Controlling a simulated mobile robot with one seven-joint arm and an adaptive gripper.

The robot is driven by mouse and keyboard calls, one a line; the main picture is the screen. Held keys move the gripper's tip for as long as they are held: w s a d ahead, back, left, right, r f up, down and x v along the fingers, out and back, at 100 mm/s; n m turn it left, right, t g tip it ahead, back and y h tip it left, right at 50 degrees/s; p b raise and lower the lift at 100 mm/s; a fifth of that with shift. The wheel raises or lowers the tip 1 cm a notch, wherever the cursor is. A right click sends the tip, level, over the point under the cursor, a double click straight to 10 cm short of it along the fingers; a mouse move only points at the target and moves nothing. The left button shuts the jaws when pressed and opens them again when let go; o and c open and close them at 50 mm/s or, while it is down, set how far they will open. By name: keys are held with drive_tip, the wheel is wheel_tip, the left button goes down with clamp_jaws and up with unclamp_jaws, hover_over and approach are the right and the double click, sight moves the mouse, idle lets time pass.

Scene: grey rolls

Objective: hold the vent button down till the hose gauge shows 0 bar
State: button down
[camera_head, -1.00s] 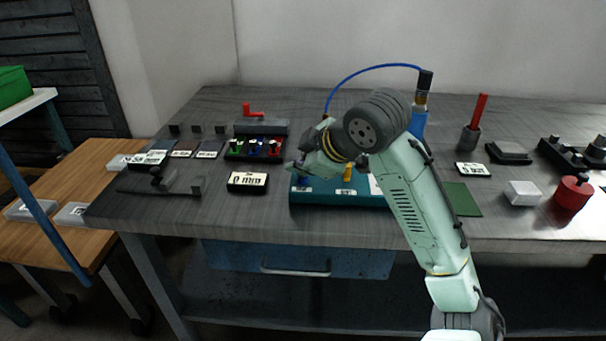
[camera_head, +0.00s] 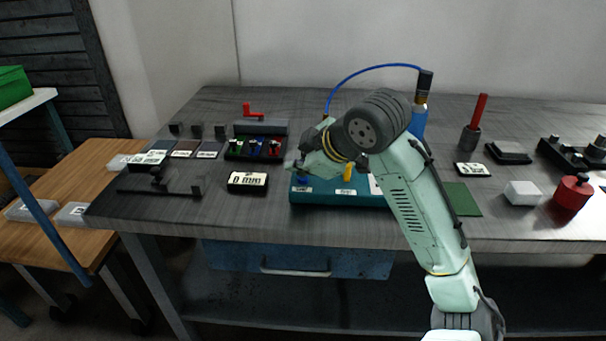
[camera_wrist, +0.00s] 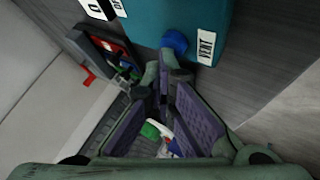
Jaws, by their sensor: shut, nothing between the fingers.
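A teal box (camera_head: 345,198) stands on the grey bench, under my gripper. In the wrist view the teal box (camera_wrist: 180,12) carries a blue button (camera_wrist: 174,41) beside a label reading VENT (camera_wrist: 206,47). My gripper (camera_head: 297,170) is shut and empty, pointing down at the box's left end. In the wrist view its fingertips (camera_wrist: 163,67) are right by the blue button's edge; I cannot tell whether they touch or press it. A blue hose (camera_head: 370,68) runs from a blue bottle (camera_head: 418,122) down behind my arm. I can make out no gauge reading in bar.
Left of the box stand a white display (camera_head: 248,181) and a rack with coloured knobs (camera_head: 255,150). A dark fixture (camera_head: 158,188) is further left. Right of my arm are a green mat (camera_head: 462,199), a white block (camera_head: 522,193) and a red cylinder (camera_head: 573,192).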

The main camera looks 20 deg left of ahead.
sight(300, 179)
drive_tip(key=shift+r, duration=0.1)
drive_tip(key=shift+r+p, duration=0.85)
wheel_tip(300, 179, up, 5)
drive_tip(key=p, duration=0.4)
idle(0.3)
